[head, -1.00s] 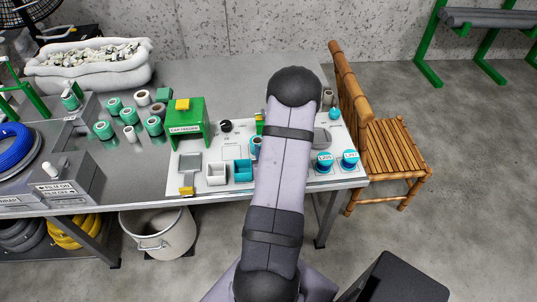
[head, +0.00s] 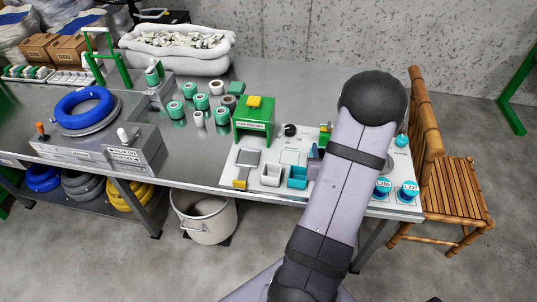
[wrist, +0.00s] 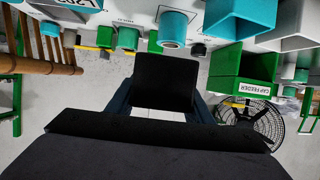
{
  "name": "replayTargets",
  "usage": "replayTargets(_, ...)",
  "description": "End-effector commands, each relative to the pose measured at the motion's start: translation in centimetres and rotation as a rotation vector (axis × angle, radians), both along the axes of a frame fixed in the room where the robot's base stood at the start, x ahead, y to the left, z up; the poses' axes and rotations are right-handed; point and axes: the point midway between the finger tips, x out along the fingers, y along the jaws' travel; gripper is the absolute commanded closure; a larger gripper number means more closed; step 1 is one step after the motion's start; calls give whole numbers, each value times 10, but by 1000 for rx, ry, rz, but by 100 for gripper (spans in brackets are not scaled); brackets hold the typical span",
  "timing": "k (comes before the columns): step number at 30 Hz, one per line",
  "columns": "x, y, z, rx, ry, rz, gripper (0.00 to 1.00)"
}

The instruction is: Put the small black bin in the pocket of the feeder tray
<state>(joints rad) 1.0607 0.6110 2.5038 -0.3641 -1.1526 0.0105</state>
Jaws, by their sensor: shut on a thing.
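My gripper (wrist: 165,104) is shut on the small black bin (wrist: 165,78), which sits between its two dark fingers in the wrist view. The bin shows as a plain black face; its inside is hidden. In the head view my arm covers both the gripper and the bin. The green cap feeder (head: 254,122) stands on the white panel, and it also shows at the right of the wrist view (wrist: 243,70). A flat grey tray (head: 248,160) with a yellow tab lies in front of it. The bin is apart from both.
A white bin (head: 271,175) and a teal bin (head: 297,178) stand right of the grey tray. Two blue-capped pots (head: 408,190) are at the panel's right end. Several green and white rolls (head: 190,90) stand left of the feeder. A bamboo chair (head: 455,190) is at the right.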

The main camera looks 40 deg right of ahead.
Motion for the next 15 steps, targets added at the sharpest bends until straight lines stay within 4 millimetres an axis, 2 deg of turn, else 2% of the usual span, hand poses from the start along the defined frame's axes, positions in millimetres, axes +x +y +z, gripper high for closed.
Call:
replayTargets(5,35,31,-6,-1,-1,101,75)
replayTargets(8,62,61,-10,-2,-1,186,75)
replayTargets(11,90,98,-14,-4,-2,286,75)
replayTargets(15,125,157,-19,-5,-5,434,75)
